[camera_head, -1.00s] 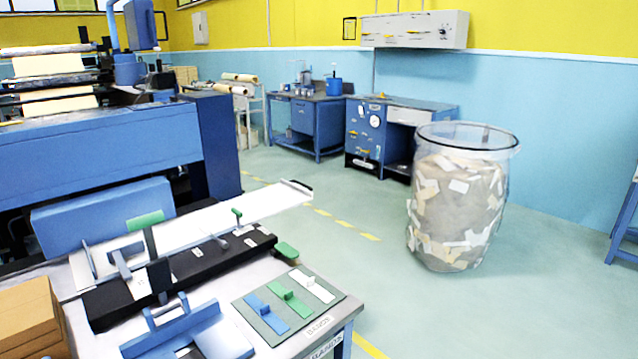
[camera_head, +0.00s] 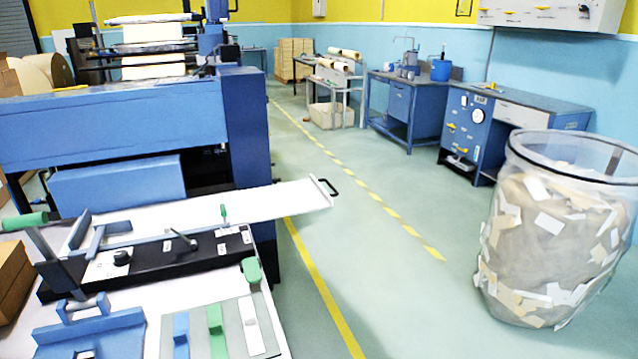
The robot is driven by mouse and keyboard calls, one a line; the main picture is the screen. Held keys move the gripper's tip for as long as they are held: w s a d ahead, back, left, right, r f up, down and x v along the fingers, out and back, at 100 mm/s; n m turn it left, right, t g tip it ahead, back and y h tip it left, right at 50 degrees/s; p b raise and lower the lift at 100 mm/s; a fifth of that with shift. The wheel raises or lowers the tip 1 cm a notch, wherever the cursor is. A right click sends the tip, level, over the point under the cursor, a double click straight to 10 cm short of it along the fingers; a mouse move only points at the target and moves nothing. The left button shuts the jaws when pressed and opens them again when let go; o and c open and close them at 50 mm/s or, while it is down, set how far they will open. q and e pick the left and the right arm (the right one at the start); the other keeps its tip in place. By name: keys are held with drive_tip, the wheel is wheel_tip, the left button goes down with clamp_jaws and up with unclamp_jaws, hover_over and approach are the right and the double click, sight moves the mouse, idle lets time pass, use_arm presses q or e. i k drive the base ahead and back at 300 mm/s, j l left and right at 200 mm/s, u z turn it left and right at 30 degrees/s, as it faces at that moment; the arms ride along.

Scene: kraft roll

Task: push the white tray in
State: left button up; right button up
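The white tray (camera_head: 285,200) is a long flat white slab. It sticks out to the right from the blue machine (camera_head: 110,125), past the machine's blue column. A black handle (camera_head: 331,187) sits at its outer right end. Its left part lies behind a black bar fixture on the bench. Neither of my grippers shows in the head view.
The bench (camera_head: 235,298) in front holds a black fixture (camera_head: 165,255) with a green-handled lever, and blue, green and white pieces. A clear bin of paper scraps (camera_head: 555,235) stands at right. Floor between tray end and bin is free. Blue workbenches (camera_head: 405,105) stand behind.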

sight(249, 206)
drive_tip(key=i+l+u, duration=0.2)
drive_tip(key=l, duration=0.35)
drive_tip(key=i+l+u, duration=0.2)
drive_tip(key=l, duration=0.4)
drive_tip(key=l+u, duration=0.2)
drive_tip(key=l, duration=0.4)
drive_tip(key=i+l+u, duration=0.2)
drive_tip(key=l, duration=0.4)
drive_tip(key=i+l+u, duration=0.15)
drive_tip(key=i+l, duration=0.15)
drive_tip(key=i+l+u, duration=0.15)
drive_tip(key=i+l, duration=0.15)
drive_tip(key=l, duration=0.15)
drive_tip(key=i+l+u, duration=0.15)
drive_tip(key=l, duration=0.25)
drive_tip(key=i, duration=0.1)
